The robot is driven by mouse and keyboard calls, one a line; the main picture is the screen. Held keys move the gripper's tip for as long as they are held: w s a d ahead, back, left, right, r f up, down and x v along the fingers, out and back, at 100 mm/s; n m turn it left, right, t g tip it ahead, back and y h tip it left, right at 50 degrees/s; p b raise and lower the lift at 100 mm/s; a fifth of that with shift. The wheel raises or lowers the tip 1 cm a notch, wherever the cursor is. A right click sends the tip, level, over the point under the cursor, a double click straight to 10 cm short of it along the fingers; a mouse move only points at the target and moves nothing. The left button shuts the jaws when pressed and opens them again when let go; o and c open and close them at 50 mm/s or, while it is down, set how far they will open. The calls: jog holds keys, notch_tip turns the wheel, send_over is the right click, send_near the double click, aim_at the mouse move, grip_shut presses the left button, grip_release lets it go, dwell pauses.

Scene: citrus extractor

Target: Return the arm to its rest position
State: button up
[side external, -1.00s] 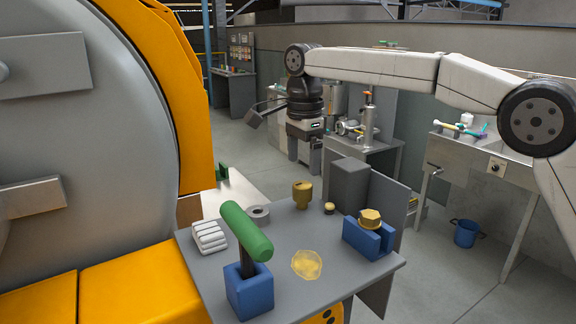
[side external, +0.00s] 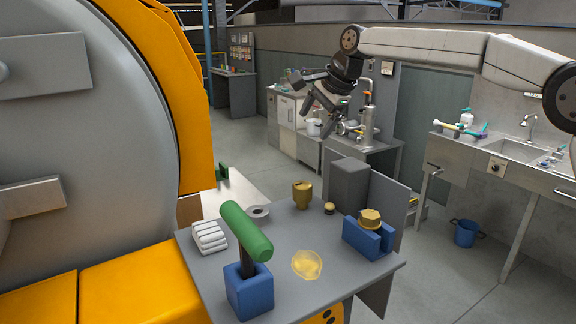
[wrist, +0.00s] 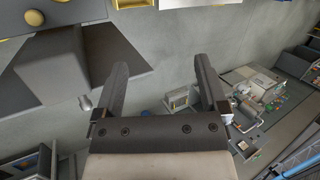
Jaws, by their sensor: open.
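My gripper (side external: 318,118) hangs in the air beyond the grey work table (side external: 210,270), above and behind the tall grey block, in the side external view. Its two fingers are spread apart with nothing between them. In the wrist view my gripper (wrist: 160,90) shows both dark fingers apart, with floor and distant benches beyond them.
On the table are a green-handled tool (side external: 246,232) in a blue holder (side external: 249,290), a brass cup (side external: 302,194), a blue block with a brass nut (side external: 370,220), white rolls (side external: 209,237) and a tall grey block (side external: 349,185). A large grey-and-orange machine (side external: 90,120) stands left.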

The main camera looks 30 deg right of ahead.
jog(key=s+d+f+n+t+h, duration=0.15)
jog(key=d+f, duration=0.25)
jog(key=d, duration=0.4)
jog(key=s+d+f+n+t+h, duration=0.1)
jog(key=s+d+f+n, duration=0.15)
jog(key=d, duration=0.45)
jog(key=s+d+f+n+t+h, duration=0.1)
jog(key=d+f+n+h, duration=0.2)
jog(key=d, duration=0.5)
jog(key=s+a+f+n+g+y, duration=0.1)
jog(key=s+a+f+n+g, duration=0.2)
jog(key=s+f, duration=0.55)
jog(key=s+a+f+n+g+y, duration=0.1)
jog(key=s+a+f+n, duration=0.2)
jog(key=s+f+n, duration=0.35)
jog(key=s+a+f+g+y, duration=0.1)
jog(key=s+a+f+g, duration=0.1)
jog(key=s+a, duration=0.8)
jog(key=shift+a+f, duration=0.55)
jog(key=shift+f, duration=0.2)
